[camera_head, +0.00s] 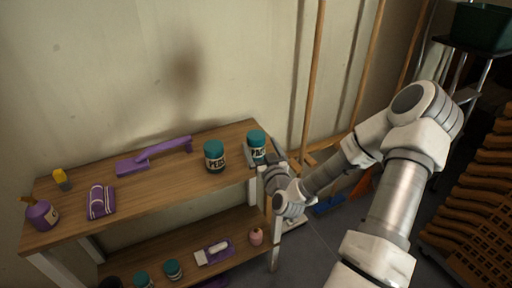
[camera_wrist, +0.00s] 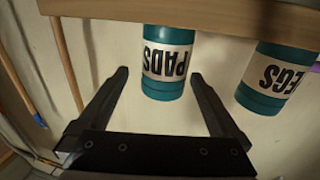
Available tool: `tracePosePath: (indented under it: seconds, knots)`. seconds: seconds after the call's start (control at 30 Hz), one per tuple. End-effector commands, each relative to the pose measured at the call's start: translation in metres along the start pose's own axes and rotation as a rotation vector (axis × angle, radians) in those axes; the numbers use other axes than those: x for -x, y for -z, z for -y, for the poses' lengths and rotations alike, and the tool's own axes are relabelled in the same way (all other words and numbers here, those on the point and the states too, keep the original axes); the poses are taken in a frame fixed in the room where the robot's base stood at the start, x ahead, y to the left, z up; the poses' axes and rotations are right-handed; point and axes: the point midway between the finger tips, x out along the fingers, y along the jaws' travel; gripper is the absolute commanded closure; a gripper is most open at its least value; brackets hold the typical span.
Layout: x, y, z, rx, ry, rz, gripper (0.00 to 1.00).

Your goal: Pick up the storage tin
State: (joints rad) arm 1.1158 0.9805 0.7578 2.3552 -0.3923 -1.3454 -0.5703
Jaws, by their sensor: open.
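A teal storage tin with a white PADS label (camera_head: 256,146) stands upright at the right end of the wooden top shelf. It shows upside down in the wrist view (camera_wrist: 166,62). My gripper (camera_wrist: 160,76) is open, with one finger towards each side of this tin. The wrist view shows gaps between the fingers and the tin. In the head view my gripper (camera_head: 262,160) is at the shelf's right end, partly in front of the tin. A second teal tin, labelled PEGS (camera_head: 214,157), stands to its left and also shows in the wrist view (camera_wrist: 277,78).
Teal jars and a pink item (camera_head: 256,236) are below. Wooden poles (camera_head: 313,80) lean right.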

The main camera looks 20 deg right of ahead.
Motion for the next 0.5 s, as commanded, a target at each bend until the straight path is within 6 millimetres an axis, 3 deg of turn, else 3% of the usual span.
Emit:
tracePosePath:
  seconds: [0.17, 0.5]
  knots:
    - [-0.011, -0.001, 0.001, 0.000, 0.000, -0.001, 0.00]
    - [-0.054, -0.006, 0.006, 0.000, 0.000, -0.001, 0.00]
